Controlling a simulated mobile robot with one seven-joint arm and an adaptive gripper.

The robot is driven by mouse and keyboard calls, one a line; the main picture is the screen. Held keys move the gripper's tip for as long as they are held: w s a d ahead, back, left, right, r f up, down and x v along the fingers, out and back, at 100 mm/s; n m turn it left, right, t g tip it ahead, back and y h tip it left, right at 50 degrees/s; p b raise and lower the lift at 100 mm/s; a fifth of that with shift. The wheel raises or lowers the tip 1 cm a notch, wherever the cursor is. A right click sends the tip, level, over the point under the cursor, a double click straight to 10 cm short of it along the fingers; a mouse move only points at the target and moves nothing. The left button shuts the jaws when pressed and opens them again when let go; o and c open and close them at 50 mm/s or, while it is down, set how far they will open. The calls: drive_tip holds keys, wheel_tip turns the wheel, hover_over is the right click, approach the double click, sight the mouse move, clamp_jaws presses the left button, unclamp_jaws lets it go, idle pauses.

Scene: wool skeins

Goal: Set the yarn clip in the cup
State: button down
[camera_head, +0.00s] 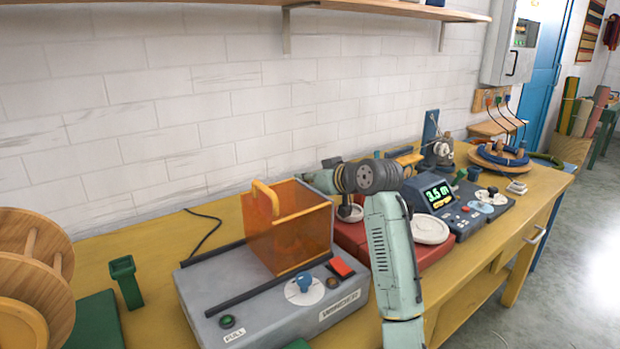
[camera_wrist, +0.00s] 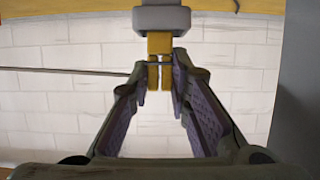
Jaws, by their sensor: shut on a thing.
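In the wrist view my gripper (camera_wrist: 160,82) is shut, with its fingertips on a yellow, split piece. A grey block sits at the top of this piece, and it looks like the yarn clip (camera_wrist: 159,44). In the head view the clip cannot be made out, and my fingertips are hidden behind my arm or the orange box. A dark green, square-mouthed cup (camera_head: 126,283) stands upright on the yellow table at left, well apart from my arm.
A grey winder (camera_head: 215,295) carries an orange see-through box (camera_head: 285,235) with a yellow handle. A red machine with a white dish (camera_head: 430,229) and a display unit (camera_head: 437,194) stand right of it. Wooden discs (camera_head: 30,275) and a green block (camera_head: 94,322) are at left.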

drive_tip(key=shift+f, duration=0.2)
drive_tip(key=c, duration=1.4)
unclamp_jaws()
drive_tip(key=shift+a, duration=0.1)
